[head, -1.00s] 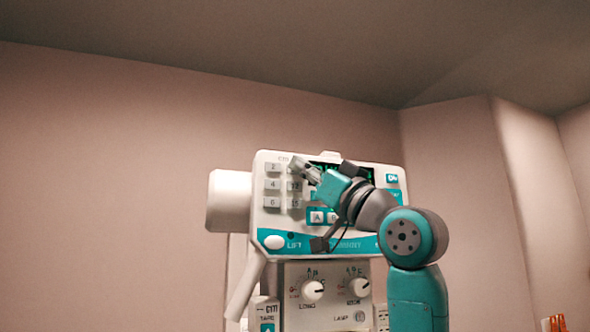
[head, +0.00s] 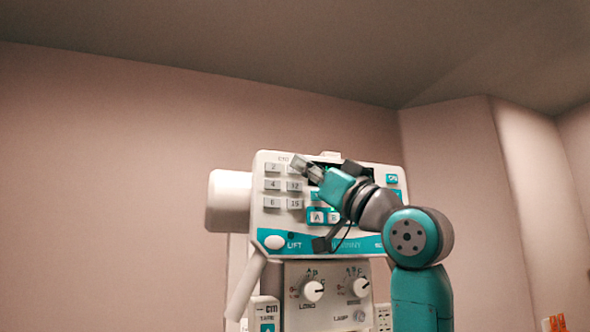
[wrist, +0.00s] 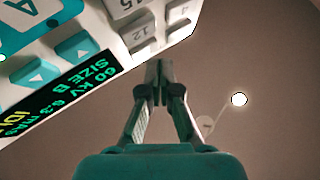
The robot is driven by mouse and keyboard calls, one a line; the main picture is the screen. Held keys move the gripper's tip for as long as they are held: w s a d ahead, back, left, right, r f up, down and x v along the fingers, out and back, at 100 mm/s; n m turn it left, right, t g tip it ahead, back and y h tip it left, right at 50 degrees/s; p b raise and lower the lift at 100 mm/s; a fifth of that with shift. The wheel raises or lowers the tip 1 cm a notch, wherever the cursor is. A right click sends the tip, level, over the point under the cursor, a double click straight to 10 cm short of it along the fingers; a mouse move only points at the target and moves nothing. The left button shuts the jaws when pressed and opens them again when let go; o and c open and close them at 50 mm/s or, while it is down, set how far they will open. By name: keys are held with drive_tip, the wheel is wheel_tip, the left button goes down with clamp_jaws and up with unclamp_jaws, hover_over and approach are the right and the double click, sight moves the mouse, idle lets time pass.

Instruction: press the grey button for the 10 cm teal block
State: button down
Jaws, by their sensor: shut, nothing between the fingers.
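The white control panel (head: 258,210) carries grey number keys in two columns. Keys 2 (head: 273,167), 4 (head: 272,185) and 6 (head: 272,202) form the left column; 12 (head: 294,186) and 15 (head: 294,203) are in the right one. The spot above 12 is covered by my gripper (head: 298,163), so no 10 label is readable. In the wrist view my gripper (wrist: 158,70) is shut and empty, its tips by the panel edge just beyond the key read as 12 (wrist: 143,32). Contact cannot be told. No teal block is recognisable.
A green-lettered display (wrist: 70,95) and teal arrow keys (wrist: 75,48) lie beside the number keys. A white oval button (head: 274,242) is at lower left. Two knobs (head: 313,291) (head: 360,287) sit below. The left wall is bare.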

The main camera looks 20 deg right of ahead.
drive_tip(key=shift+s, duration=0.2)
drive_tip(key=s, duration=0.5)
idle(0.6)
drive_tip(key=shift+s, duration=0.1)
idle(0.6)
